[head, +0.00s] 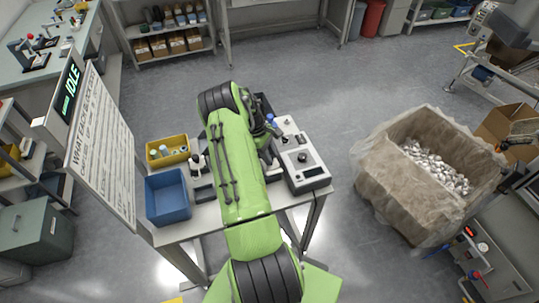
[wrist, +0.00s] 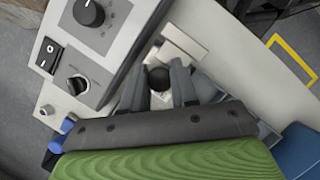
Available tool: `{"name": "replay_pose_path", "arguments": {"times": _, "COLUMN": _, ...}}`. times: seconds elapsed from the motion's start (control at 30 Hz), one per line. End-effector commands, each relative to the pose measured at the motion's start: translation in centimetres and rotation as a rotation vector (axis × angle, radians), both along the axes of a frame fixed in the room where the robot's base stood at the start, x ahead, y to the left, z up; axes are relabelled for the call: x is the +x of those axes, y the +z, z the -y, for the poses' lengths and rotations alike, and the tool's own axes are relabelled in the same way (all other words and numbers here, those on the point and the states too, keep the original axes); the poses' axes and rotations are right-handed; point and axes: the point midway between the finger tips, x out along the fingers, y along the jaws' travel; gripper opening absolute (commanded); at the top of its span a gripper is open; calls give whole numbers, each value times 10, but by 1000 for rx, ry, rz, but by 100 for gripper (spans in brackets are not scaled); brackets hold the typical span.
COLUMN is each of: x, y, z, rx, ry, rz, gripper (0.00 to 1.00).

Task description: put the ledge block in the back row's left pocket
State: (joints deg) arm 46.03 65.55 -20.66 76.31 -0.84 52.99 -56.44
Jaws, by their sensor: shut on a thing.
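In the wrist view my gripper (wrist: 159,88) has its two grey fingers on either side of a dark round knob. A pale, stepped block (wrist: 172,54) lies around and just beyond the fingertips; I take it to be the ledge block, though its outline is partly hidden by the fingers. The gripper is shut on it. In the head view my green arm covers the gripper and most of the bench middle. The back row and its left pocket cannot be made out in either view.
A grey control box (head: 303,162) with a knob stands close to the right of my arm. A yellow bin (head: 181,158) with small cylinders and a blue bin (head: 168,199) are on the bench's left. A large crate (head: 385,180) of metal parts stands on the floor at right.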

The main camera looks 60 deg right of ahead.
Motion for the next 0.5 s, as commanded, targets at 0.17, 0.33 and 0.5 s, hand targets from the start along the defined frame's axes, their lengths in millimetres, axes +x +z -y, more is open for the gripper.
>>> {"name": "replay_pose_path", "arguments": {"times": 0.17, "x": 0, "y": -5, "z": 0, "rx": 0, "ry": 0, "rz": 0, "gripper": 0}}
{"name": "replay_pose_path", "arguments": {"times": 0.33, "x": 0, "y": -10, "z": 0, "rx": 0, "ry": 0, "rz": 0, "gripper": 0}}
{"name": "replay_pose_path", "arguments": {"times": 0.5, "x": 0, "y": -14, "z": 0, "rx": 0, "ry": 0, "rz": 0, "gripper": 0}}
